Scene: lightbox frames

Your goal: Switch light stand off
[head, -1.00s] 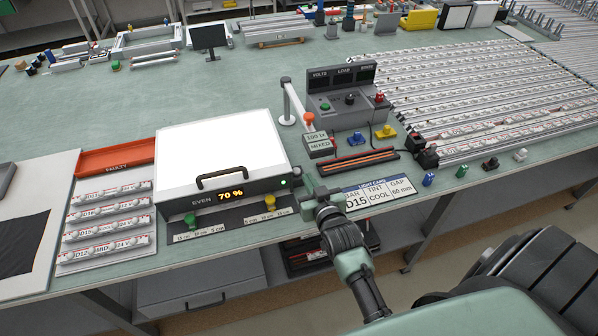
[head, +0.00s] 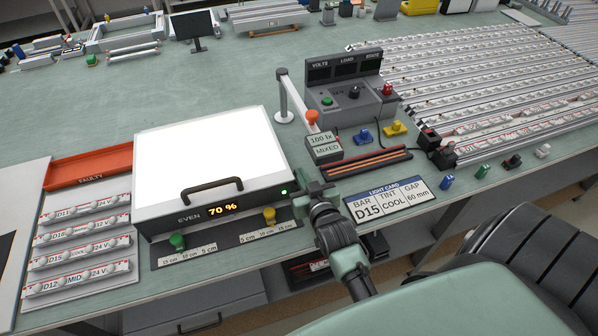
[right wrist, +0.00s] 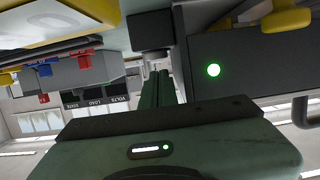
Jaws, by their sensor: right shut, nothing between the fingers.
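The light stand (head: 160,222) is a dark box with a glowing white top, a black handle and a front display reading "EVEN 70 %". A small green light (head: 284,192) glows at the right end of its front; it also shows in the right wrist view (right wrist: 213,70). My right gripper (head: 306,187) is shut and empty, close to the stand's front right corner. In the right wrist view its fingers (right wrist: 161,78) point toward a small dark cylindrical part (right wrist: 152,56) beside the stand. I cannot tell whether they touch it. My left gripper is out of view.
A grey "100 lx MIXED" meter (head: 322,147), a dark tray with orange strips (head: 368,163) and the light card (head: 390,199) lie right of the stand. Green (head: 177,241) and yellow (head: 269,215) pegs stand before it. An orange tray (head: 90,165) is at left.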

